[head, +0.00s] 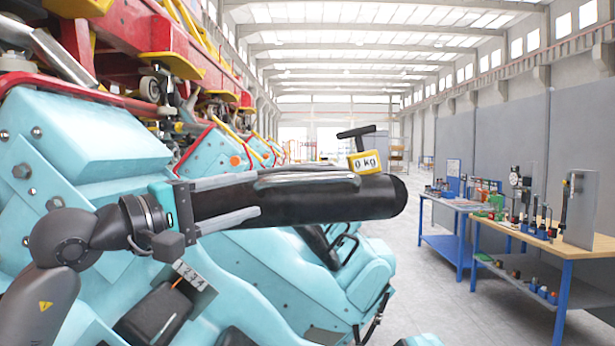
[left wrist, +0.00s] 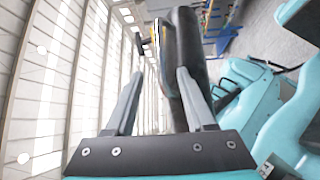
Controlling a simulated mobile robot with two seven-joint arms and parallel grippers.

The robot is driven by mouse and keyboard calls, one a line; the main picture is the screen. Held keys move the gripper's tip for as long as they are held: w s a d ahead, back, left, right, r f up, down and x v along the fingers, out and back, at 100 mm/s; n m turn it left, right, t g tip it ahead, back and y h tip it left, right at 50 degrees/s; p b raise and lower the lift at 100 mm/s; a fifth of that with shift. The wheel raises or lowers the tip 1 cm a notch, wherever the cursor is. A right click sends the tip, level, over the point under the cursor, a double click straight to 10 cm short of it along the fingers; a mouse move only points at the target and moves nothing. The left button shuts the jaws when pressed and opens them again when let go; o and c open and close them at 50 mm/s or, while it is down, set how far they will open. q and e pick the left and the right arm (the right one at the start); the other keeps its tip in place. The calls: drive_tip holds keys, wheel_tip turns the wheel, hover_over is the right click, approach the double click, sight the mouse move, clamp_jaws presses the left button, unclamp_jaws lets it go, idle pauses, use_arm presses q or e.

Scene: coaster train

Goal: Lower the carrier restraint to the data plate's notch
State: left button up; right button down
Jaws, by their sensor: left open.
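The carrier restraint (head: 330,198) is a thick black padded bar, lying roughly level across the turquoise seat in the head view. It also shows in the left wrist view (left wrist: 190,45). My left gripper (head: 258,194) is open, with its fingers along the upper and lower sides of the bar's left part. In the left wrist view the bar lies nearer the right-hand finger; I cannot tell if they touch. The small grey data plate (head: 193,274), marked 1 2 3 4, sits below the gripper, with a thin orange-red line beside it. The bar is above the plate. My right gripper is not in view.
A yellow gauge (head: 364,163) reading 0 kg, with a black T-handle, is at the bar's far end. Turquoise seats (head: 350,275) and red train structure (head: 125,35) crowd the left. A workbench (head: 555,242) with tools stands right, across clear floor (head: 440,300).

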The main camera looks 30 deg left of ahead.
sight(301, 179)
use_arm(q)
drive_tip(key=p+x, duration=0.7)
drive_tip(key=x, duration=0.5)
drive_tip(key=shift+w+d+r, duration=0.1)
drive_tip(key=shift+w+r, duration=0.1)
drive_tip(key=shift+w, duration=0.05)
drive_tip(key=shift+w+d+f, duration=0.1)
drive_tip(key=shift+w+d, duration=0.05)
drive_tip(key=shift+w, duration=0.35)
drive_tip(key=shift+c, duration=0.3)
clamp_jaws()
idle(0.4)
